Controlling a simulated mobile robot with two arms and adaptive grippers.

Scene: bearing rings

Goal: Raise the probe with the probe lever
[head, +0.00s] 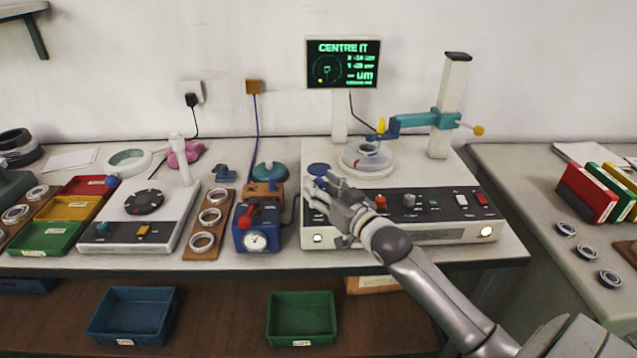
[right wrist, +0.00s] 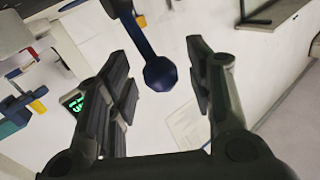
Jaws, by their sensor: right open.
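My right gripper (head: 319,188) is open over the left front part of the measuring machine (head: 420,238). In the right wrist view a dark blue lever with a round knob (right wrist: 160,73) reaches in between the open fingers (right wrist: 160,92); neither finger visibly touches it. In the head view a blue rounded piece (head: 319,169) shows just behind the fingertips; I cannot tell if it is that knob. The teal probe arm (head: 425,120) juts left from the white post (head: 452,95), its blue and yellow probe end (head: 383,127) near a ring (head: 368,149) on the round stage (head: 366,170). My left gripper is out of view.
The screen (head: 342,63) reads "CENTRE IT". An orange knob (head: 380,202) and several controls line the machine's front, close to my right arm. A blue gauge box (head: 256,228) and a wooden ring rack (head: 207,225) stand to the left. Red and green folders (head: 590,190) stand at right.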

